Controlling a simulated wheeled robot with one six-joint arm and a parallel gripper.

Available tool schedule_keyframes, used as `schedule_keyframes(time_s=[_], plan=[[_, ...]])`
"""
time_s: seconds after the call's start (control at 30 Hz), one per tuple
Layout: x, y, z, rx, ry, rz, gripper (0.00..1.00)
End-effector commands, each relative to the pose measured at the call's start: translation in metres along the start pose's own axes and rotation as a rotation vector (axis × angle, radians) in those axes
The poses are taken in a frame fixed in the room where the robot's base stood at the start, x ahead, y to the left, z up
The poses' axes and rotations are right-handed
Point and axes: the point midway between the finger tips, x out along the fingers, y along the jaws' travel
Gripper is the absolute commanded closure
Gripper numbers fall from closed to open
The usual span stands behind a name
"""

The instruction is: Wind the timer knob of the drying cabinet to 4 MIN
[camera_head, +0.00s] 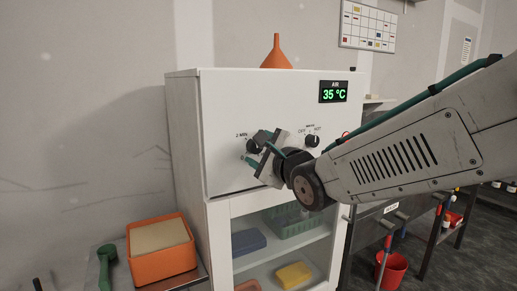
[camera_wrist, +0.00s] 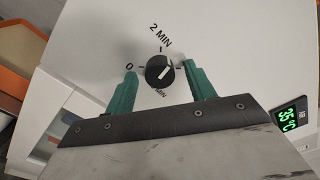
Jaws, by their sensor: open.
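The timer knob (camera_wrist: 159,69) is a round black dial on the white front of the drying cabinet (camera_head: 185,130). In the wrist view it lies between the two green fingertips of my gripper (camera_wrist: 160,73), with gaps on both sides. A light pointer mark on the knob seems to slant toward the upper right, away from the "0" and not at the "2 MIN" print. Another "MIN" print below the knob is partly hidden, its number unreadable. In the head view my gripper (camera_head: 263,147) is at the knob (camera_head: 254,146), partly covering it. My gripper is open.
A second knob (camera_head: 312,140) sits to the right, below a green "35 °C" display (camera_head: 333,92). An orange funnel (camera_head: 277,54) stands on the cabinet. Open shelves below hold coloured items. An orange box (camera_head: 162,262) stands at the lower left.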

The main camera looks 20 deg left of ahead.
Motion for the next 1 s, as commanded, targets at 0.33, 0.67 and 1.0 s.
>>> schedule_keyframes(time_s=[0.33, 0.67, 1.0], plan=[[0.0000, 0.0000, 0.0000, -0.376, 0.000, 0.000, 0.45], [0.0000, 0.0000, 0.0000, -0.737, 0.000, 0.000, 0.45], [0.0000, 0.0000, 0.0000, -1.109, 0.000, 0.000, 0.45]])
